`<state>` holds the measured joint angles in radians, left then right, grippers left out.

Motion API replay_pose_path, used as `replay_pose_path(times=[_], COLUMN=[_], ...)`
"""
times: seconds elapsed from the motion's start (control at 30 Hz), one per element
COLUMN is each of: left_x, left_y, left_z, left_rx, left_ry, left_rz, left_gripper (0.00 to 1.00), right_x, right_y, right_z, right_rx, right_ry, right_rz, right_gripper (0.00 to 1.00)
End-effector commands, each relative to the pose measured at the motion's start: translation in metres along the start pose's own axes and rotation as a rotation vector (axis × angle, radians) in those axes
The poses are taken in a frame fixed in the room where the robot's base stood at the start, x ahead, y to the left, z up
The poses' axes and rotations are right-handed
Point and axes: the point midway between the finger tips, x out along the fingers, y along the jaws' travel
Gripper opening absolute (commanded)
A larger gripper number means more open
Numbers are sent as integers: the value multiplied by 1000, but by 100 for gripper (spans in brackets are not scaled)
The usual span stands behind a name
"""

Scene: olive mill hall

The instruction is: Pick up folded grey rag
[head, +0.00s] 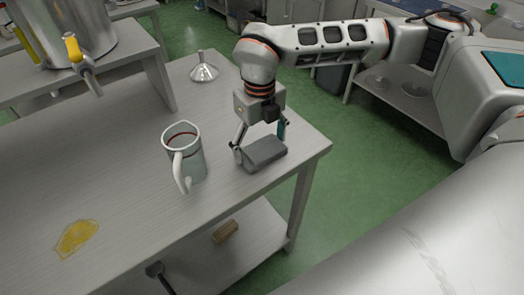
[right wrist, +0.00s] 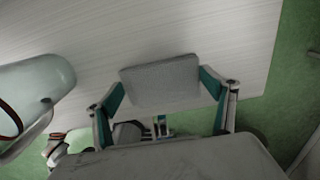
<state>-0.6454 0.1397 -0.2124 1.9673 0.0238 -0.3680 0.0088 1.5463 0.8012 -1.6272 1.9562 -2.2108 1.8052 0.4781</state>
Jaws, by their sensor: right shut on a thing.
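In the right wrist view the rag (right wrist: 162,82) sits between the two teal-padded fingers (right wrist: 162,90). The rag looks to be at or just above the table top; I cannot tell whether it touches. My left gripper is not in view.
A clear jug (head: 190,155) with a pale handle stands just left of the rag. A metal funnel (head: 204,70) is behind it. A yellow oil puddle (head: 76,238) lies at the front left. A brown block (head: 225,231) is on the lower shelf. A steel vat with a tap (head: 75,48) stands at back left.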

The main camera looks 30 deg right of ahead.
Motion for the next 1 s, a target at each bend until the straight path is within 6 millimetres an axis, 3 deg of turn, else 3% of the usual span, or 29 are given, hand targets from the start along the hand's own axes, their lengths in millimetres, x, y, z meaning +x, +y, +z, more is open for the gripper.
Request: replay_pose_path(times=[0.27, 0.47, 1.0], left_x=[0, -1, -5], left_y=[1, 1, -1], left_z=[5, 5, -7], left_rx=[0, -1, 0], left_ry=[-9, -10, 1], left_rz=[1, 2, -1], left_gripper=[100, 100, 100], right_x=[-3, -25, -160], right_y=[0, 0, 0], right_z=[0, 1, 1], right_rx=[-1, -1, 1], right_ry=[0, -4, -4], right_rz=[0, 0, -1], right_gripper=[61, 61, 61])
